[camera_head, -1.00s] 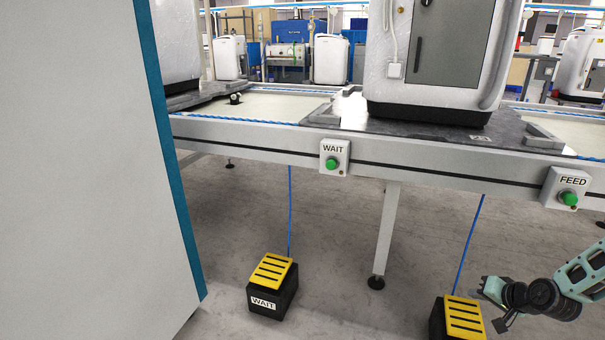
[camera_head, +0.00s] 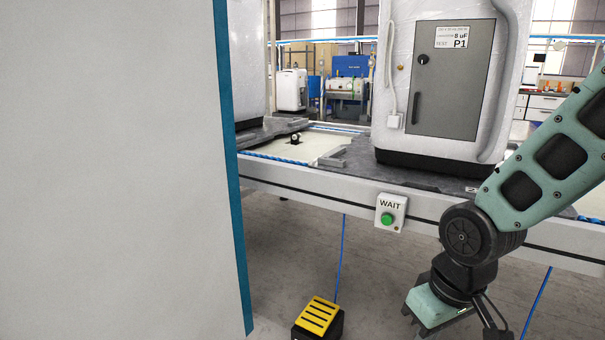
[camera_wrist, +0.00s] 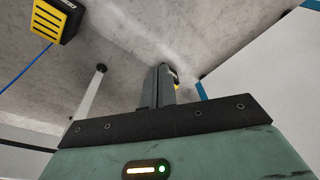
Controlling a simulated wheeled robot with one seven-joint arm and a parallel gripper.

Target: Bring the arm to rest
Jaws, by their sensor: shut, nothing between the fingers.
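My arm (camera_head: 555,160) comes in from the right edge of the head view and bends down at a dark joint. My gripper hangs below that joint, in front of the conveyor's front rail (camera_head: 310,193); its fingertips are not clear there. In the wrist view, the two fingers of my gripper (camera_wrist: 160,86) are together, with nothing between them. They point out over the grey floor (camera_wrist: 135,50) and touch nothing that I can see. A small yellow thing just behind the fingers is mostly hidden.
A large grey panel (camera_head: 110,170) with a blue edge fills the left. A white cabinet (camera_head: 455,70) stands on the conveyor behind my arm. The WAIT button box (camera_head: 391,212) is on the rail, left of my arm. A yellow-topped pedal (camera_head: 318,316) is on the floor; a pedal also shows in the wrist view (camera_wrist: 50,22).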

